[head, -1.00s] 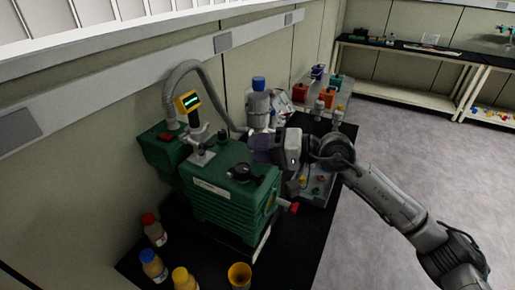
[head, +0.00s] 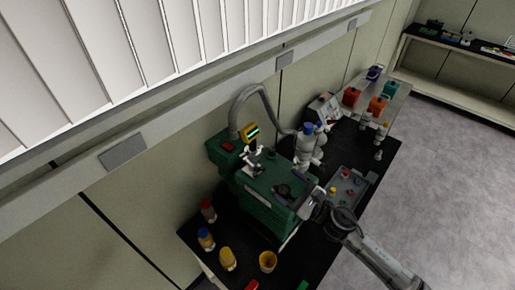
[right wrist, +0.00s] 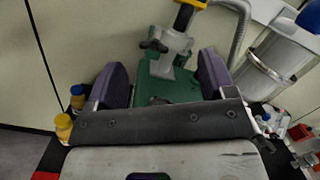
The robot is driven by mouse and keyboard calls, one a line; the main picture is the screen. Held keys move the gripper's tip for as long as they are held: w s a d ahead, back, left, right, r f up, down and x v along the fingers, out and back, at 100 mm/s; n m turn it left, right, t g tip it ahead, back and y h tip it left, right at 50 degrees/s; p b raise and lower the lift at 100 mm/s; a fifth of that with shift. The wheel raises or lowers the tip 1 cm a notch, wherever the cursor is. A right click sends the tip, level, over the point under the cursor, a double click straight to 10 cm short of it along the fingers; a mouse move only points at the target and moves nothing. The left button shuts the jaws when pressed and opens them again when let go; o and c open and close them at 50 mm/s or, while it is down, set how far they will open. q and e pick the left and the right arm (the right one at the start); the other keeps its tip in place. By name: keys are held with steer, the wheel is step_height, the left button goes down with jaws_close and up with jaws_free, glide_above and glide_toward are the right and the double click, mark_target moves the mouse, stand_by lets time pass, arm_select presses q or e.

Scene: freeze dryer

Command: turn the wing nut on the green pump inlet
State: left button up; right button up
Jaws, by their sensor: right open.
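The green pump (head: 268,212) stands on the black bench. A grey clamp (right wrist: 172,50) on its inlet carries a dark wing nut (right wrist: 153,46), clear in the right wrist view. In the head view the inlet clamp (head: 253,168) sits below a yellow gauge, and the nut is too small to make out. My right gripper (right wrist: 162,82) is open, its two purple-padded fingers spread either side of the view of the pump top. The clamp and nut appear beyond the fingertips, between them and not touched. In the head view this gripper is at the pump's right side. My left gripper is not in view.
A yellow gauge (head: 251,131) and grey hose (head: 262,88) rise by the inlet. Several bottles and an orange cup (head: 267,261) stand at the front of the bench. A grey tray (head: 349,186) lies right of the pump. The wall is close behind.

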mark_target(261, 172)
steer(key=w+a+m+h+p, duration=0.1)
steer(key=w+a+m+p, duration=0.1)
steer(key=w+a+f+m+h+p, duration=0.1)
steer(key=w+a+m+p, duration=0.1)
steer(key=w+a, duration=0.1)
steer(key=w+a+f+m+h+p, duration=0.1)
steer(key=w+a+m+p, duration=0.1)
steer(key=shift+w+a+f+t+p, duration=0.15)
steer(key=shift+w+f+t+p, duration=0.05)
steer(key=shift+w+t+p, duration=0.1)
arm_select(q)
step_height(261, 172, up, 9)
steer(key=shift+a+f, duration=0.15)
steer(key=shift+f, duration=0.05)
arm_select(e)
steer(key=shift+x, duration=0.75)
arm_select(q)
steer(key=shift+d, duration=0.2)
arm_select(e)
steer(key=shift+f, duration=0.1)
steer(key=c, duration=0.9)
